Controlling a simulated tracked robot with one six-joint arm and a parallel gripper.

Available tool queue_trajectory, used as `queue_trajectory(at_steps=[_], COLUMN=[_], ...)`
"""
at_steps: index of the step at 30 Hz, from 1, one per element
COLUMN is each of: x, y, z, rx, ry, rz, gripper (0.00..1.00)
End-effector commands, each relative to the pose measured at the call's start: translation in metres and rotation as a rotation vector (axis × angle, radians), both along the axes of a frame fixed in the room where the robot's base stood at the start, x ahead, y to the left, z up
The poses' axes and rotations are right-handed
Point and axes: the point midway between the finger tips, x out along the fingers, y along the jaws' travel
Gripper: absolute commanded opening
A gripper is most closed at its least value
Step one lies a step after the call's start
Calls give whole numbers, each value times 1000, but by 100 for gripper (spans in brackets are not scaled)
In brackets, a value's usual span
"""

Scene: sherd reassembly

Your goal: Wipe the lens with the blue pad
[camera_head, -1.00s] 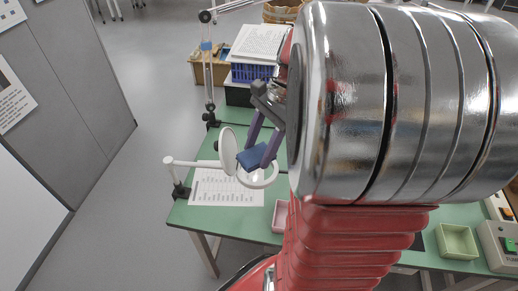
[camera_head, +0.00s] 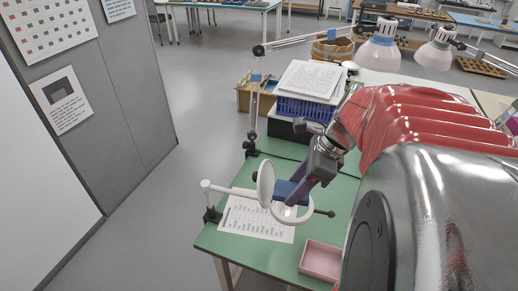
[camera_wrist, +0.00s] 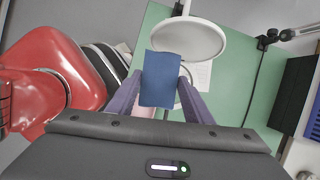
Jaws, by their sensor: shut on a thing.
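My gripper (camera_head: 303,190) has purple fingers shut on the blue pad (camera_head: 286,190). In the wrist view the pad (camera_wrist: 161,80) stands out between the fingers. The lens, a pale round disc in a white rim (camera_head: 266,184), stands upright just left of the pad in the head view, seen nearly edge-on. In the wrist view the lens (camera_wrist: 193,38) lies beyond the pad, which covers part of its lower left edge. I cannot tell whether pad and lens touch. A white ring (camera_head: 283,218) sits below the pad, on a white arm from a post (camera_head: 207,197).
A printed sheet (camera_head: 245,225) lies on the green table (camera_head: 225,246) under the stand. A pink tray (camera_head: 320,262) is near the front. A blue crate (camera_head: 305,110) with papers stands behind. A jointed lamp arm (camera_head: 254,100) rises at the table's left edge.

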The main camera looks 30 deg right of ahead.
Motion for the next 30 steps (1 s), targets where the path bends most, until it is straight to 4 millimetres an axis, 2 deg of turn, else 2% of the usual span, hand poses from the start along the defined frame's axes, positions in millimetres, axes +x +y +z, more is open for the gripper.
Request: queue_trajectory(at_steps=[6,20,30], x=[5,5,5], y=[-4,-4,-4], z=[-2,-5,-30], rx=[0,1,2], ry=[0,1,2], rz=[-132,-141,-143], gripper=[28,28,28])
